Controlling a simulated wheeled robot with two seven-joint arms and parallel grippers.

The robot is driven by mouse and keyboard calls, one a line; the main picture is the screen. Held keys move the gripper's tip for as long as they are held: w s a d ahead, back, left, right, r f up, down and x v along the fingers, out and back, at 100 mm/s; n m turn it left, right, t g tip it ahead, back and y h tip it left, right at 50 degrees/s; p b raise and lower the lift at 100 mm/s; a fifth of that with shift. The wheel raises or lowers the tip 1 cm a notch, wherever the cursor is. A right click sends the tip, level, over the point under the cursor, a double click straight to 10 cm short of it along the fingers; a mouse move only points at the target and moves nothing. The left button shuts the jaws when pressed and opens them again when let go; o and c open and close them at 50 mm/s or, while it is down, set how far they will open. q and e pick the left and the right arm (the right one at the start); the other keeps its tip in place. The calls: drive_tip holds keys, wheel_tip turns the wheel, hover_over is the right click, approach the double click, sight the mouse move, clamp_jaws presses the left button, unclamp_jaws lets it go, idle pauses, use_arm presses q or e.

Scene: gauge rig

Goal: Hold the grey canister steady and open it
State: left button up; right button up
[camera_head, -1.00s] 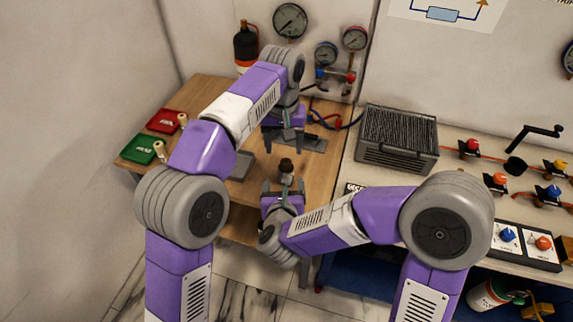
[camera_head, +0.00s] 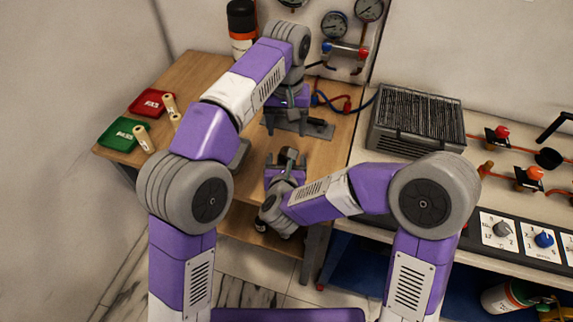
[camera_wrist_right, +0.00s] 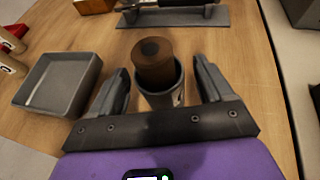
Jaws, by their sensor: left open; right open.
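The grey canister (camera_wrist_right: 177,97) stands upright on the wooden table, with a brown, dark-centred lid (camera_wrist_right: 153,62) on top. In the head view its dark top (camera_head: 288,153) shows just past my right gripper, which hides most of its body. My right gripper (camera_head: 287,158) is open, its fingers on either side of the canister. In the right wrist view a gap shows between the canister and the right gripper's fingers (camera_wrist_right: 163,85). My left gripper (camera_head: 288,124) is open and points down, farther back than the canister, in front of a grey plate.
The grey plate (camera_wrist_right: 222,18) bears a tool behind the canister. A grey tray (camera_wrist_right: 62,80) lies to its left. Red (camera_head: 152,101) and green (camera_head: 122,133) trays and pale cylinders are at the table's left. A grilled box (camera_head: 415,120) stands on the right bench.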

drive_tip(key=shift+x, duration=1.4)
drive_tip(key=shift+c, duration=0.4)
drive_tip(key=c, duration=1.2)
drive_tip(key=o, duration=1.4)
drive_tip(key=shift+s, duration=0.1)
